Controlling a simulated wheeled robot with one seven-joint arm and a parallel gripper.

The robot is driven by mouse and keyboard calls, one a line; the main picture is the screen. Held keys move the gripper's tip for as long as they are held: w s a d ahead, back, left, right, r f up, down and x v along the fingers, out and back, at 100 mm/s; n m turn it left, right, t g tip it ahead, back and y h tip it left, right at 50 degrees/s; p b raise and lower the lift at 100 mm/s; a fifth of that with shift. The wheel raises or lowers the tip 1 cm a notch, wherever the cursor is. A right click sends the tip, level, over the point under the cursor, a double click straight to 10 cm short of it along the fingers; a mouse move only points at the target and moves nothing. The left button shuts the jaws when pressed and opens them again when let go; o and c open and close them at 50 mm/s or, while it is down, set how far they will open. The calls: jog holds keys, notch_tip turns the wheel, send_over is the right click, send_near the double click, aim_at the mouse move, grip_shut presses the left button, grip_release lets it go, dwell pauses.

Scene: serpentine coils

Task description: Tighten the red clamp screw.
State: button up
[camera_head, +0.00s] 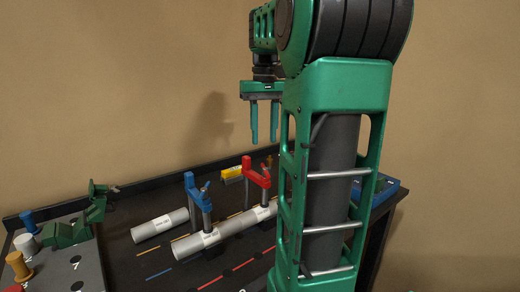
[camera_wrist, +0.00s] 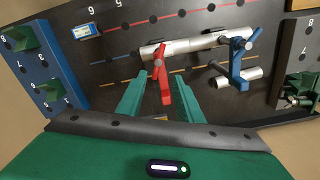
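The red clamp (camera_head: 249,168) stands upright on the board, around or against a long light-grey pipe (camera_head: 222,231). My gripper (camera_head: 264,137) points down, well above the clamp in the head view. Its two green fingers are apart with nothing between them; they also show in the wrist view (camera_wrist: 152,80).
A blue clamp (camera_head: 192,183) stands on the same pipe. A short loose pipe (camera_head: 160,225) lies beside it. A yellow block (camera_head: 232,172) sits behind. Green fixtures and coloured pegs stand on a side panel (camera_head: 75,265) at left. My arm hides the board's right part.

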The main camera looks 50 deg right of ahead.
jog(key=shift+r, duration=0.65)
